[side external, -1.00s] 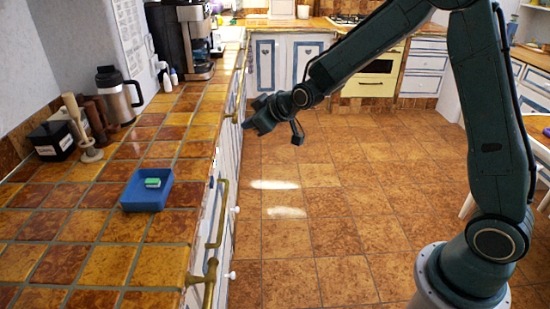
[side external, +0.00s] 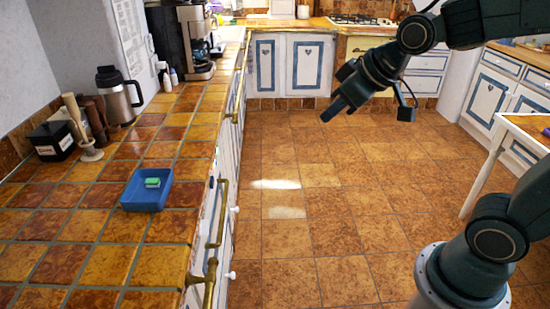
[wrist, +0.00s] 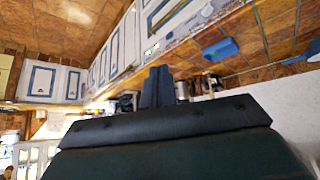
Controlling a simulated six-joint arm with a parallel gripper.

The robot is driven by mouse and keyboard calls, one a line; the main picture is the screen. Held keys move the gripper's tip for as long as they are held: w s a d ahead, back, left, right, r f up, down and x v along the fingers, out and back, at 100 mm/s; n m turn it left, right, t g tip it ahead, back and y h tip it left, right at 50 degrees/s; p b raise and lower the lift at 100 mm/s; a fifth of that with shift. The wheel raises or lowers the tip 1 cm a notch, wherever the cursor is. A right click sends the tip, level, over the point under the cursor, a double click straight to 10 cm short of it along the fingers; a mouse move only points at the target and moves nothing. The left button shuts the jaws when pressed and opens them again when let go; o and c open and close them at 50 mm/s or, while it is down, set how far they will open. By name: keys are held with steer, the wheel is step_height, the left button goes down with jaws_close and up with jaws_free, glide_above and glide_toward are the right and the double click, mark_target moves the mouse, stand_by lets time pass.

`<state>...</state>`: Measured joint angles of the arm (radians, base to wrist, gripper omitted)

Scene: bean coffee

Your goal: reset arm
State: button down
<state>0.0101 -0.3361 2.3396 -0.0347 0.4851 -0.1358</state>
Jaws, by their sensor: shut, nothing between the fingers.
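My gripper (side external: 338,106) is shut and empty. In the side external view it hangs in the air over the open floor, to the right of the counter and well clear of it, tilted down to the left. In the wrist view its fingers (wrist: 157,88) stand together at the middle, with the dark gripper body filling the lower part.
A blue tray (side external: 135,200) with a green block (side external: 153,183) in it sits on the tiled counter (side external: 110,262). A steel jug (side external: 119,98), a black box (side external: 53,140) and a coffee machine (side external: 197,45) stand farther back. A white table (side external: 490,165) is at right. The floor is clear.

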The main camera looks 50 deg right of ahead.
steer(key=s+m+g, duration=0.1)
steer(key=s, duration=1.3)
steer(key=shift+s+d+f+m+g, duration=0.25)
steer(key=shift+s+f+m+g, duration=0.1)
steer(key=shift+f+m+g, duration=0.05)
stand_by(0.4)
